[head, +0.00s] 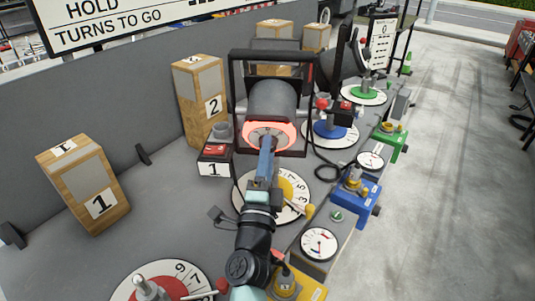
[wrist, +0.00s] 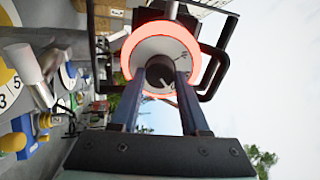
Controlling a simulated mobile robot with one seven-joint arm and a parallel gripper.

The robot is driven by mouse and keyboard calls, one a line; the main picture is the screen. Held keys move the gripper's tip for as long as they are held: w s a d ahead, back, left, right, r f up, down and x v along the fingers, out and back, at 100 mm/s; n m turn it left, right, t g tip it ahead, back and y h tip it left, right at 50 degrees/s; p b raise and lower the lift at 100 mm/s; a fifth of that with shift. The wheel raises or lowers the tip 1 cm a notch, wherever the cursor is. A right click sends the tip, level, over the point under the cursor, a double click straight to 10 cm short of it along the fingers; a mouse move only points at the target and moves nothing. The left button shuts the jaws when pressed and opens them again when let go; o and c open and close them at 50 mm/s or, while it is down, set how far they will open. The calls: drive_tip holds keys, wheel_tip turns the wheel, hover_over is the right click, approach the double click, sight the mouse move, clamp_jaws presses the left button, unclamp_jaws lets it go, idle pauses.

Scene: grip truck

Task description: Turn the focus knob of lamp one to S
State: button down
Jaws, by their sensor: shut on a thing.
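A black lamp (head: 274,98) stands in a square black yoke above the yellow-centred number dial (head: 289,188). A sign marked 1 (head: 213,169) stands beside it. The lamp's back end has a glowing red ring, which fills the upper middle of the wrist view (wrist: 127,62). At the ring's centre is a dark round focus knob (wrist: 160,70). My gripper (wrist: 162,80) is shut on this knob, with one finger on each side. In the head view my gripper (head: 268,143) reaches up to the ring and hides the knob. I cannot read any S mark.
Wooden boxes marked 1 (head: 90,190) and 2 (head: 200,100) stand to the left. Another lamp's blue dial (head: 330,131) and a green dial (head: 363,92) lie farther back; a red dial (head: 178,284) is nearest. Blue (head: 355,192) and green control boxes line the right edge. The floor beyond is clear.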

drive_tip(key=shift+c, duration=2)
unclamp_jaws()
drive_tip(key=shift+s, duration=0.1)
drive_tip(key=v, duration=1.2)
drive_tip(key=shift+s+f+p, duration=0.2)
drive_tip(key=shift+s+p, duration=0.1)
drive_tip(key=shift+p, duration=0.05)
drive_tip(key=shift+a, duration=0.1)
drive_tip(key=a+r+n+t+y+p, duration=0.1)
drive_tip(key=r+n+y, duration=0.25)
drive_tip(key=r, duration=0.65)
drive_tip(key=s+a+r+n+t+y+p, duration=0.15)
drive_tip(key=r+n, duration=0.35)
drive_tip(key=r, duration=0.6)
drive_tip(key=a+r+n+t+y, duration=0.25)
drive_tip(key=r+n, duration=0.25)
drive_tip(key=r, duration=0.5)
drive_tip(key=s+d+r+n+h, duration=0.2)
drive_tip(key=s+r, duration=0.3)
drive_tip(key=r, duration=0.3)
drive_tip(key=s+d+r+n+t+h+p, duration=0.1)
drive_tip(key=s+d+r+n+h, duration=0.1)
drive_tip(key=r, duration=0.7)
drive_tip(key=s+d+n, duration=0.1)
drive_tip(key=s+d, duration=0.1)
drive_tip(key=shift+s+d, duration=0.2)
drive_tip(key=shift+s, duration=0.15)
